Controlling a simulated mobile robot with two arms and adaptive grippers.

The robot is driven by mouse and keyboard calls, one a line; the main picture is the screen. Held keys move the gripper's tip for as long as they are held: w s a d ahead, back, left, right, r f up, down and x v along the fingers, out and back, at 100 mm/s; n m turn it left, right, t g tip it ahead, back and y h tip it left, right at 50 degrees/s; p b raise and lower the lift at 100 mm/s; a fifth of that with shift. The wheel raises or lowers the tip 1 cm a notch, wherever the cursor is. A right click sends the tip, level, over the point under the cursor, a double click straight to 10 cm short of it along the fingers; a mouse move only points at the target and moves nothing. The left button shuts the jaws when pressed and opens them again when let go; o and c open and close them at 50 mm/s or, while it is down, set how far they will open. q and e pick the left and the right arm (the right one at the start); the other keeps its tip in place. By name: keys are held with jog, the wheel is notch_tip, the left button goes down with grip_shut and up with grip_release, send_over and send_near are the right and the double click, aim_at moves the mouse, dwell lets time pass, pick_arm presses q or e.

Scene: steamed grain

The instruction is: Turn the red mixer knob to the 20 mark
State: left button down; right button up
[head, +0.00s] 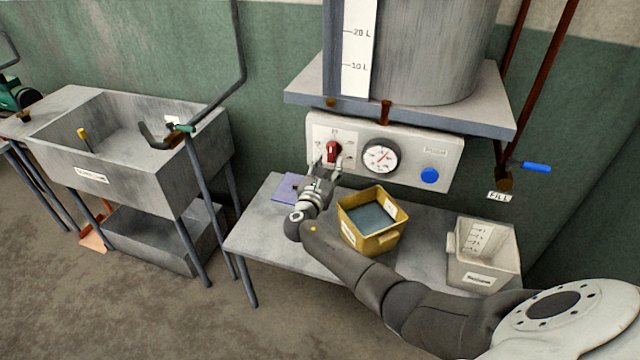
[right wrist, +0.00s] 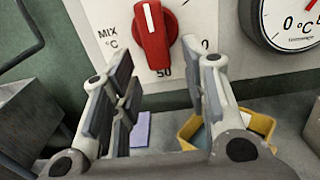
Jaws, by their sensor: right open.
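The red mixer knob (head: 332,152) sits on a white dial plate at the left of the grey control panel (head: 410,140). The pointer line is near upright, tilted slightly left at the top. My right gripper (head: 325,170) is open just in front of and below the knob. In the right wrist view its fingers (right wrist: 160,75) stand apart, either side of the knob's lower end; contact cannot be told. My left gripper is not in view.
A round gauge (head: 381,156) and a blue button (head: 429,175) are right of the knob. On the table (head: 262,235) stand a yellow container (head: 372,243) and a whitish measuring container (head: 458,262); a purple cloth (head: 287,188) lies behind. A tank shelf (head: 420,118) overhangs the panel.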

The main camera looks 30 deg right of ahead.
jog(key=v, duration=1)
jog(key=shift+d, duration=0.1)
jog(key=s+a+f+m+g+y+b, duration=0.1)
jog(key=s+f+m+g+y, duration=0.3)
jog(key=f, duration=0.8)
jog(key=s+a+f+y+b, duration=0.1)
jog(key=s+f, duration=0.6)
jog(key=f, duration=0.5)
jog(key=s+a+f+m+g+y+b, duration=0.1)
jog(key=s+f+m+y, duration=0.3)
jog(key=f, duration=0.8)
jog(key=s+a+f+m+g+y, duration=0.1)
jog(key=s+f+m, duration=0.4)
jog(key=s, duration=0.8)
jog(key=s+a+f+m+g+y+b, duration=0.1)
jog(key=s+a+f+m, duration=0.3)
jog(key=s+f, duration=0.4)
jog(key=s+a+f+m+g+y+b, duration=0.1)
jog(key=s+f+m, duration=0.5)
jog(key=s, duration=1.1)
jog(key=a+f+g+y, duration=0.1)
jog(key=g, duration=0.1)
jog(key=shift+s+a+m+g+y, duration=0.2)
jog(key=shift+s+m+g+y, duration=0.1)
jog(key=shift+y, duration=0.1)
